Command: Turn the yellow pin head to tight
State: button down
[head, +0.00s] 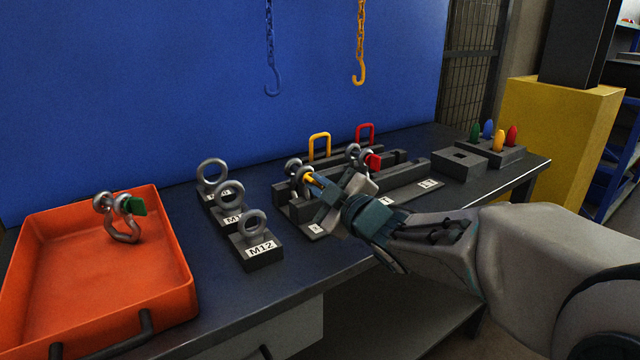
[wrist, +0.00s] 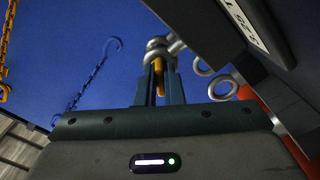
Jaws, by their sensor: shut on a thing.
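The yellow pin head (head: 309,176) sits on a grey shackle (head: 292,168) standing in the dark fixture at the middle of the bench. My gripper (head: 321,184) reaches in from the right and is shut on the pin head. In the wrist view, my two fingers (wrist: 159,88) stand on either side of the yellow pin head (wrist: 160,74), with the grey shackle (wrist: 158,48) just beyond the fingertips. The fingers hide part of the pin head, and I cannot tell how far the pin is screwed in.
A shackle with a red pin head (head: 372,161) stands to the right in the fixture. Eyebolts on labelled blocks (head: 262,250) stand to the left, beside an orange tray (head: 150,300) holding a green-pinned shackle (head: 125,218). Hooks on chains (head: 359,70) hang behind. Coloured pegs (head: 500,138) stand far right.

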dwell(0.4)
jog(key=c, duration=1.5)
grip_release()
jog(key=shift+c, duration=0.2)
jog(key=shift+s, duration=0.1)
